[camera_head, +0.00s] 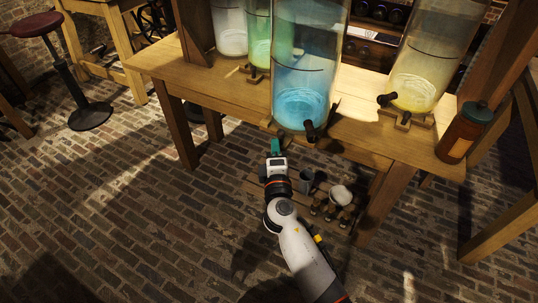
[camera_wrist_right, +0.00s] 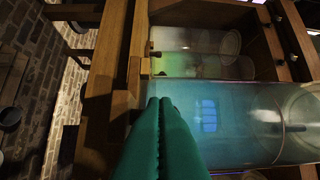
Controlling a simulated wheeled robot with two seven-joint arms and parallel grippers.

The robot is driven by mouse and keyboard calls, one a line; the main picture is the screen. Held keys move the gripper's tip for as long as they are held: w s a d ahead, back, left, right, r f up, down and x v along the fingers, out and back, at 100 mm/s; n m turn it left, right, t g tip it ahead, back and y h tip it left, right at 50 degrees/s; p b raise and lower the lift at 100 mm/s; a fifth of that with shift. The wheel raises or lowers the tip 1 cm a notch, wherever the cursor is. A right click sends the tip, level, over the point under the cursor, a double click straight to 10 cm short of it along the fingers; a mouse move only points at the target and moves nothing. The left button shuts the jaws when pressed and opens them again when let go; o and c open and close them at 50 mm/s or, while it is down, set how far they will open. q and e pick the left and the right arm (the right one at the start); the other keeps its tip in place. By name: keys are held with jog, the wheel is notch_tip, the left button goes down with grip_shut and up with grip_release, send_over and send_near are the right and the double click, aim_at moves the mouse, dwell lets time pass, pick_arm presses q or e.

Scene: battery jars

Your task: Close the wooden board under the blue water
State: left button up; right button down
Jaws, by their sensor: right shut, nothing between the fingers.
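The jar of blue water (camera_head: 303,85) stands on the wooden table, with a dark tap (camera_head: 312,130) at its lower front. A small wooden piece (camera_head: 268,128) sticks out at the table's front edge below the jar; I cannot tell for sure whether this is the board. My right gripper (camera_head: 276,146) has its teal fingers shut and empty, just in front of the table edge below the blue jar. In the right wrist view the shut fingers (camera_wrist_right: 165,105) lie beside the blue jar (camera_wrist_right: 230,120), near a wooden edge (camera_wrist_right: 133,80). I cannot tell whether they touch it. My left gripper is not in view.
Green (camera_head: 259,45) and clear (camera_head: 230,28) jars stand left of the blue one, a yellow jar (camera_head: 415,65) to the right. A brown bottle (camera_head: 464,133) stands at the table's right end. Cups (camera_head: 341,195) sit low beneath the table.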

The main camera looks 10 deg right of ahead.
aim_at(292, 128)
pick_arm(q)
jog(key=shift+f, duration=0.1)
pick_arm(e)
jog(key=shift+w+d, duration=0.1)
